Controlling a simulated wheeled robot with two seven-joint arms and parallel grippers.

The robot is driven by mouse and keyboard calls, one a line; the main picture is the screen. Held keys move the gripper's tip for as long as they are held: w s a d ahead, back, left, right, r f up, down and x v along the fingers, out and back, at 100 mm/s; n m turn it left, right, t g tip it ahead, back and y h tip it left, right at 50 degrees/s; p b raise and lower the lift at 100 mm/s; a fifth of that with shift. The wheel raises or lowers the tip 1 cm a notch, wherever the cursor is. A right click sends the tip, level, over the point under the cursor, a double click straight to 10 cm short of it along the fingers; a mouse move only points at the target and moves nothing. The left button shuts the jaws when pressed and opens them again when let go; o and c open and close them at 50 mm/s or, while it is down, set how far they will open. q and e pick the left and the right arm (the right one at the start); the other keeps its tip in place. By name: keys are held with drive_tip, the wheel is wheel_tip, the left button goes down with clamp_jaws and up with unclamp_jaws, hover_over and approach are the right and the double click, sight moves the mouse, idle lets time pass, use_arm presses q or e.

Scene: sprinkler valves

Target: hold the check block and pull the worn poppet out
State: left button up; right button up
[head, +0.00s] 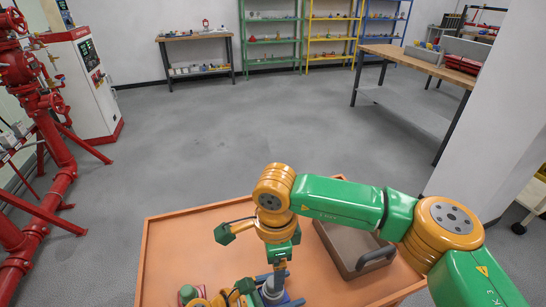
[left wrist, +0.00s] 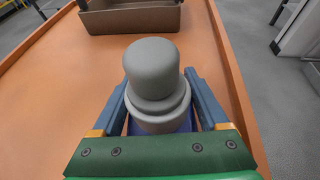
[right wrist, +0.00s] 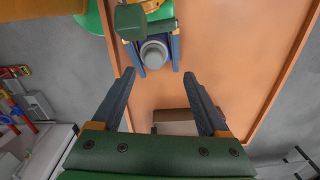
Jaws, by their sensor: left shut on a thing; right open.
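My left gripper (left wrist: 156,84) is shut around the block's sides, one blue finger on each side. In the head view the left gripper (head: 271,291) is at the bottom edge, partly hidden by my right arm. My right gripper (right wrist: 160,76) is open and empty, above the workbench near the block. In the head view its fingers are hard to make out.
The orange bench top (head: 180,245) has a raised rim and is largely clear on the left. A brown-grey bin (head: 335,245) with a dark handle stands to the block's right. Red pipework (head: 50,190) stands on the floor at far left.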

drive_tip(key=shift+s+a+r+n, duration=0.1)
drive_tip(key=shift+s+a+n, duration=0.1)
drive_tip(key=shift+s+n, duration=0.25)
drive_tip(key=shift+f+n, duration=0.25)
drive_tip(key=shift+f, duration=0.05)
wheel_tip(320, 180, down, 6)
drive_tip(key=shift+f, duration=0.15)
clamp_jaws()
drive_tip(key=shift+o, duration=1.8)
unclamp_jaws()
drive_tip(key=shift+c, duration=0.9)
drive_tip(key=shift+n, duration=0.8)
wheel_tip(320, 180, up, 10)
drive_tip(key=shift+r, duration=0.15)
drive_tip(key=shift+c, duration=0.7)
